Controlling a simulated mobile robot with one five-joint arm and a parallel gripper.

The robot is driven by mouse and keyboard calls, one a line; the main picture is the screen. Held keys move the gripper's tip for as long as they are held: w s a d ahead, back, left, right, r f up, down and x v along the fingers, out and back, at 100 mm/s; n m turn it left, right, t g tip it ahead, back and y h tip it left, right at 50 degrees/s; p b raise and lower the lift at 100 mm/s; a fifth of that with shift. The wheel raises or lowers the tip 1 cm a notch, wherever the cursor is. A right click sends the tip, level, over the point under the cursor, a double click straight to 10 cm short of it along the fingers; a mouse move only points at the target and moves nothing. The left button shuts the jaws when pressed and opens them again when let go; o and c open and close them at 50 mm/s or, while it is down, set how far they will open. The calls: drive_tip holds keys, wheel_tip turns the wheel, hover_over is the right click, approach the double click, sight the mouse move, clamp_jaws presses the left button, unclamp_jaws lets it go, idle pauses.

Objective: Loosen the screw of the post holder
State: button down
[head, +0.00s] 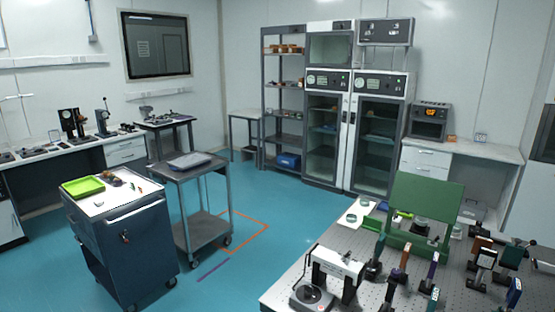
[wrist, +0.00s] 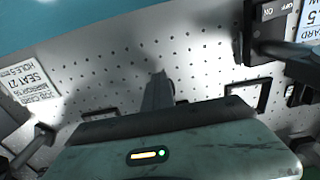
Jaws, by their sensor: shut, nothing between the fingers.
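Several small posts with optic mounts stand on the perforated optical table (head: 285,289) at the lower right of the head view, among them one with an orange top (head: 404,258) and one with a purple plate (head: 432,265). I cannot tell which is the post holder of the task, and no screw can be made out. My gripper (wrist: 160,78) points over the perforated tabletop (wrist: 190,60) in the wrist view. Its narrow dark fingers are together with nothing between them. My gripper does not show in the head view.
In the wrist view a printed card (wrist: 40,88) lies at the left and a dark box with an ON/OFF label (wrist: 272,12) stands at the upper right. In the head view a green panel (head: 425,205) rises from the table. Blue floor is free left of it.

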drive_tip(key=shift+w+a, duration=0.1)
drive_tip(key=shift+a, duration=0.05)
drive_tip(key=shift+w+a, duration=0.45)
drive_tip(key=shift+w, duration=0.05)
idle(0.3)
drive_tip(key=shift+s+a, duration=0.2)
drive_tip(key=shift+a, duration=0.2)
wheel_tip(320, 180, up, 6)
drive_tip(key=p, duration=0.6)
drive_tip(key=shift+s, duration=0.1)
